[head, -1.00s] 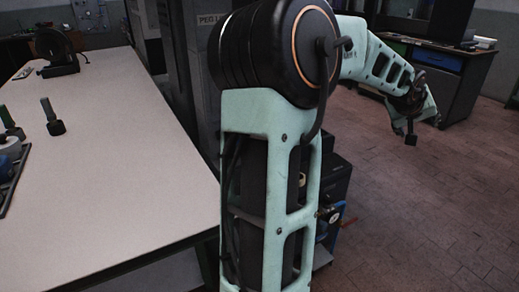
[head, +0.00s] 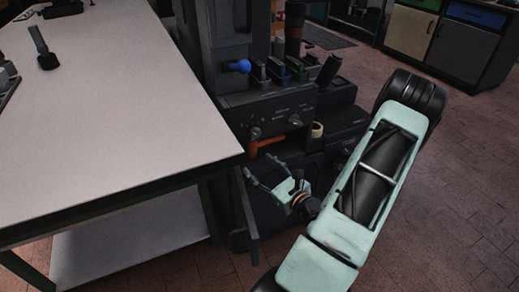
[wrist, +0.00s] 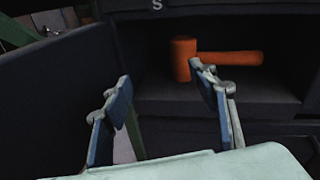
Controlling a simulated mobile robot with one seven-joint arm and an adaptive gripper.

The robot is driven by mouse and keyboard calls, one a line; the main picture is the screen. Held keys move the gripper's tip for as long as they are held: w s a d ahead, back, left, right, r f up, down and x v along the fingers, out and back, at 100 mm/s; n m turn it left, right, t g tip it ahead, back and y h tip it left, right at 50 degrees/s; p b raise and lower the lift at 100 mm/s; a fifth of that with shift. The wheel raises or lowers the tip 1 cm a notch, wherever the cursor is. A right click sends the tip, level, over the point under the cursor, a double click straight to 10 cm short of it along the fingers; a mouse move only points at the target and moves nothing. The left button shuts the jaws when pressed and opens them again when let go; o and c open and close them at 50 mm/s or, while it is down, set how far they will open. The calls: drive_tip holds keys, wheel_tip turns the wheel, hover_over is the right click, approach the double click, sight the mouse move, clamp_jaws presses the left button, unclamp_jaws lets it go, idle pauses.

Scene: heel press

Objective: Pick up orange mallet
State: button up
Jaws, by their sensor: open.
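The orange mallet (wrist: 182,58) lies in a dark recess in the wrist view, its head at the left and its handle pointing right. The right fingertip overlaps the lower edge of the mallet in that view. In the head view, an orange piece that looks like the mallet (head: 265,144) shows under the machine's control panel. My gripper (head: 262,168) is open and empty, just below and in front of it. In the wrist view my gripper (wrist: 160,76) has its two blue-padded fingers spread wide, apart from the mallet as far as I can tell.
A long pale table (head: 110,110) stands at the left, its corner close to my gripper. A dark machine (head: 285,100) with knobs and a blue ball handle (head: 240,66) stands behind. A dark panel (wrist: 60,100) borders the recess at left. Open brick floor lies right.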

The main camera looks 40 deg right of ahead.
sight(253, 144)
drive_tip(key=w+d+m+h, duration=0.1)
drive_tip(key=w+d+m+h+b, duration=0.1)
drive_tip(key=w, duration=0.1)
drive_tip(key=w+d+r+m+h, duration=0.1)
drive_tip(key=w+m, duration=0.1)
drive_tip(key=shift+w+d+b, duration=0.25)
drive_tip(key=shift+b, duration=0.05)
drive_tip(key=b+x, duration=0.2)
drive_tip(key=x, duration=0.2)
drive_tip(key=shift+w+f, duration=0.1)
drive_tip(key=shift+w, duration=0.05)
drive_tip(key=shift+w+d, duration=0.15)
drive_tip(key=shift+w, duration=0.3)
clamp_jaws()
